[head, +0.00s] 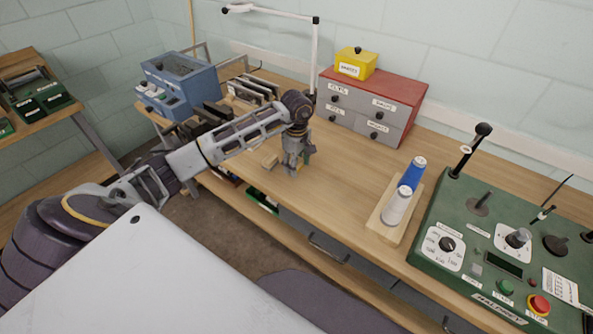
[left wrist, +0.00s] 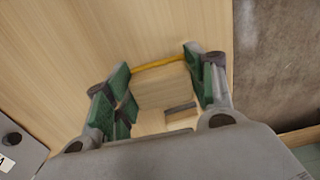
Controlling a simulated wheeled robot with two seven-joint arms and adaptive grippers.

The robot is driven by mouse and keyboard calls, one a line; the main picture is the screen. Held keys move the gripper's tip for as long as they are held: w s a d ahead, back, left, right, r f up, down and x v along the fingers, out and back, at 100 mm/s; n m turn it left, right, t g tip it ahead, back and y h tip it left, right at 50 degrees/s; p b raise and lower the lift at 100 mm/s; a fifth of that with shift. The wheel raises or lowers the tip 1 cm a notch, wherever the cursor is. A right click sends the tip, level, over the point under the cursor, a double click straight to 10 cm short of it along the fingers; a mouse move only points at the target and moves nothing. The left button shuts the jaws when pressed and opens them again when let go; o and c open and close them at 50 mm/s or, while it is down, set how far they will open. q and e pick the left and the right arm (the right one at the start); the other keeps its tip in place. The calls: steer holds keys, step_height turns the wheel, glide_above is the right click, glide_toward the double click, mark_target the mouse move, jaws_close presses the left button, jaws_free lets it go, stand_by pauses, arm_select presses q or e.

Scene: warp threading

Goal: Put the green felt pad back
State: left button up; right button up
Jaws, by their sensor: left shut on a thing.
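My left gripper (head: 293,166) is low over the middle of the wooden bench, fingers pointing down. In the left wrist view green faces show along both fingers of the gripper (left wrist: 160,80), and I cannot clearly separate pad from finger. My right gripper is not in view.
A blue cabinet (head: 180,82) and dark racks stand at the back left. A grey drawer box with a red top (head: 385,88) carries a yellow box (head: 356,63).

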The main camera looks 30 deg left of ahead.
arm_select(q)
steer(key=shift+f, duration=1.8)
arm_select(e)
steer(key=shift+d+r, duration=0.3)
arm_select(q)
steer(key=shift+f, duration=0.15)
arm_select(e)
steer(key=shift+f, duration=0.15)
arm_select(q)
steer(key=o, duration=1)
steer(key=shift+c, duration=0.2)
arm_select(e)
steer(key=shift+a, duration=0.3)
